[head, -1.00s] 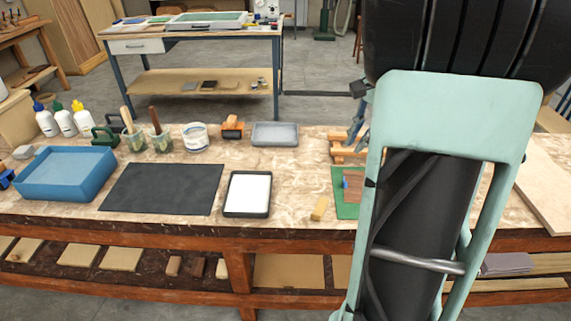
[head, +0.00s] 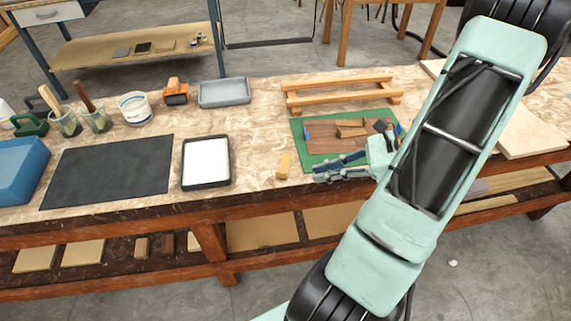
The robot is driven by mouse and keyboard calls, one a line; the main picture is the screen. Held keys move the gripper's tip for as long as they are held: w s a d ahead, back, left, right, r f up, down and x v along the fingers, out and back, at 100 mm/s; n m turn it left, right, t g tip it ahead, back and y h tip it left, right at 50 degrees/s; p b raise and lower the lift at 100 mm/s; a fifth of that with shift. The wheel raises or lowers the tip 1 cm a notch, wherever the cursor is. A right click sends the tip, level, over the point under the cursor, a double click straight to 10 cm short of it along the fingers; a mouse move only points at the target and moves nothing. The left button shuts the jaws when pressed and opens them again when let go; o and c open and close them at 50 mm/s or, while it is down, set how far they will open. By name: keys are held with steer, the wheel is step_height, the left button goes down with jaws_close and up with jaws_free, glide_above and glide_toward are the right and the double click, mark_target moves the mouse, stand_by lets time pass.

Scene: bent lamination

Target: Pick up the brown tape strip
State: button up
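On a green mat (head: 301,150) lie flat dark-brown pieces (head: 325,145) and a lighter brown piece (head: 351,128). I cannot tell for sure which of these is the brown tape strip. Small blue bits show at the left and right ends of the brown pieces, with a small black piece (head: 381,125) near the right end. My gripper (head: 322,173) is low over the front edge of the mat, its fingers pointing left, in front of the brown pieces. It is too small to tell whether the fingers are apart. My gripper and wrist hide the mat's front right part.
A wooden rack (head: 340,83) stands behind the mat. Left of the mat are a small yellow block (head: 284,165), a black-rimmed tray with a white inside (head: 206,163) and a black sheet (head: 105,170). A grey tray (head: 224,93) is behind. Pale boards (head: 530,130) lie at the right.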

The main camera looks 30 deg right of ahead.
mark_target(281, 172)
steer(key=shift+m+t, duration=0.7)
steer(key=shift+t, duration=0.1)
steer(key=x, duration=0.5)
steer(key=shift+w+a+r, duration=0.1)
steer(key=shift+w+a, duration=0.1)
steer(key=shift+a, duration=0.05)
steer(key=a, duration=0.1)
steer(key=w+a, duration=0.2)
steer(key=shift+w+a+f+b, duration=0.25)
steer(key=shift+a+b, duration=0.1)
steer(key=shift+w+a+f, duration=0.2)
steer(key=shift+w+a, duration=0.1)
steer(key=shift+a, duration=0.05)
jaws_close()
